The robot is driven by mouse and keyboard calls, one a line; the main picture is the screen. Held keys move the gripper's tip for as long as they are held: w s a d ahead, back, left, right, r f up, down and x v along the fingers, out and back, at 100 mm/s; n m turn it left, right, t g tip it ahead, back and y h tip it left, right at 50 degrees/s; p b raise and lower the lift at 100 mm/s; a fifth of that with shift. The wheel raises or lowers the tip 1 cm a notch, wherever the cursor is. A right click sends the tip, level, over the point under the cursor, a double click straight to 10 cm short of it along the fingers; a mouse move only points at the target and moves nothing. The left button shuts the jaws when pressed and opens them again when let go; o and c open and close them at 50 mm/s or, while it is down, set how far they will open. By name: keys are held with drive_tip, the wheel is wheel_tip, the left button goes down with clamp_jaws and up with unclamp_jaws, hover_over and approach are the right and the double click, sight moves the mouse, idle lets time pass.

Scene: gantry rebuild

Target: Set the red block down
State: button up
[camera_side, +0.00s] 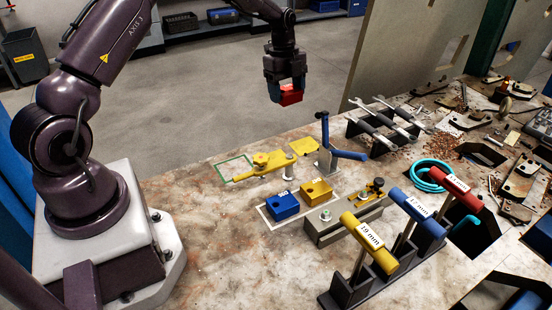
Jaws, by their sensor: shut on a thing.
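The red block (291,96) is in my gripper (288,92), held in the air above the far edge of the table, well clear of the surface. My gripper is shut on it, with its fingers on the block's sides. A blue block (282,206) and a yellow block (315,192) sit side by side on the table, inside a white outlined area (270,219). A green outlined area (222,171) lies farther back on the table (212,218).
A yellow clamp (268,162) and a blue-handled clamp (335,150) stand behind the blocks. A grey fixture (343,220) is to their right. T-handled tools (369,243) stand in a front rack. Wrenches (385,122) lie on a rack. The table's left front is clear.

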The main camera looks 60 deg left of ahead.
drive_tip(key=s+d+f, duration=0.1)
drive_tip(key=s+d, duration=0.3)
drive_tip(key=s, duration=0.6)
drive_tip(key=s+d+f, duration=0.1)
drive_tip(key=s+d, duration=0.3)
drive_tip(key=s, duration=0.5)
drive_tip(key=shift+m, duration=0.4)
drive_tip(key=w+a+f, duration=0.1)
drive_tip(key=w+f, duration=0.2)
drive_tip(key=w, duration=0.1)
drive_tip(key=w+a+f, duration=0.1)
drive_tip(key=w+f, duration=0.2)
drive_tip(key=w, duration=0.1)
drive_tip(key=w+a+f, duration=0.2)
drive_tip(key=w+f, duration=0.1)
drive_tip(key=w, duration=0.1)
drive_tip(key=shift+w, duration=0.35)
drive_tip(key=shift+w+a+f, duration=0.1)
drive_tip(key=shift+w+f, duration=0.1)
drive_tip(key=shift+f, duration=1.45)
drive_tip(key=shift+f, duration=0.2)
drive_tip(key=o, duration=1)
